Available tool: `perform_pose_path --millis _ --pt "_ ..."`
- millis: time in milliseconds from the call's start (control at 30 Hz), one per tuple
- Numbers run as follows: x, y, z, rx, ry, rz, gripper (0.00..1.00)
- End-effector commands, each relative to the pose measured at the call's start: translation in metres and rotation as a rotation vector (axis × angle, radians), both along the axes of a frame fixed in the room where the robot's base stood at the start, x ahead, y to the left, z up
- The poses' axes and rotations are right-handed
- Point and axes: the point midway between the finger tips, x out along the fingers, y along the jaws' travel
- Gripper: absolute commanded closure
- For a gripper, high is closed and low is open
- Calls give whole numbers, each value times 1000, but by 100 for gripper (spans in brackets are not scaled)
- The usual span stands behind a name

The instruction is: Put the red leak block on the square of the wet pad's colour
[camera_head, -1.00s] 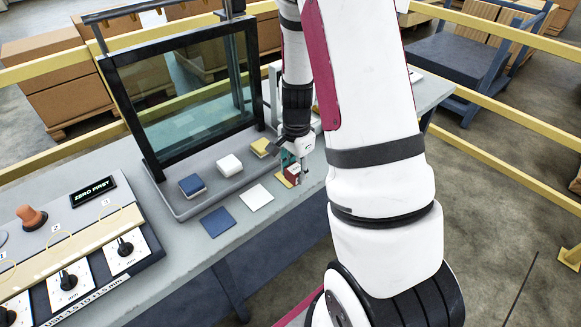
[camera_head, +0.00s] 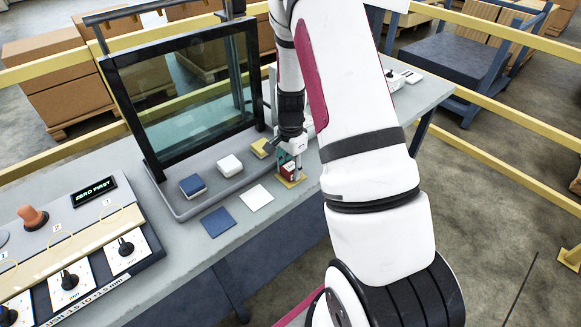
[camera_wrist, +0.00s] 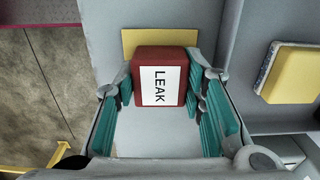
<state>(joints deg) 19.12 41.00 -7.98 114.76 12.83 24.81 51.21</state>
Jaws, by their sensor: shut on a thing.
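The red leak block (camera_wrist: 163,80), with a white LEAK label, is between the teal finger pads of my gripper (camera_wrist: 165,95), which is shut on it. In the head view, the block (camera_head: 288,170) is low over the yellow square (camera_head: 293,182), or on it; I cannot tell if they touch. In the wrist view, the yellow square (camera_wrist: 150,40) shows beyond the block, which hides part of it. A white square (camera_head: 256,198) and a blue square (camera_head: 218,221) lie beside it. A blue pad (camera_head: 192,185), a white pad (camera_head: 229,165) and a yellow pad (camera_head: 260,148) sit on the tray; I cannot tell which is wet.
The grey tray (camera_head: 180,209) with an upright framed glass panel (camera_head: 190,85) stands behind the squares. A control panel with dials (camera_head: 70,275) and a ZERO FIRST display (camera_head: 93,188) is at the left. The bench's front edge is close to the squares.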

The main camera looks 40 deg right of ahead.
Motion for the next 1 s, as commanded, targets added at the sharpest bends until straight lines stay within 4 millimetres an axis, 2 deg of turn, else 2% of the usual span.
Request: perform_pose_path --millis 67,100,167,567,667,1000 --pt "0 0 -3 0 1 -1 92" --pt "0 0 -2 0 1 -1 54" --pt "0 0 -2 0 1 -1 43" --pt "0 0 4 -1 -1 1 43" --pt "1 0 17 -2 -3 1 43" --pt "1 0 86 -1 -4 1 43"
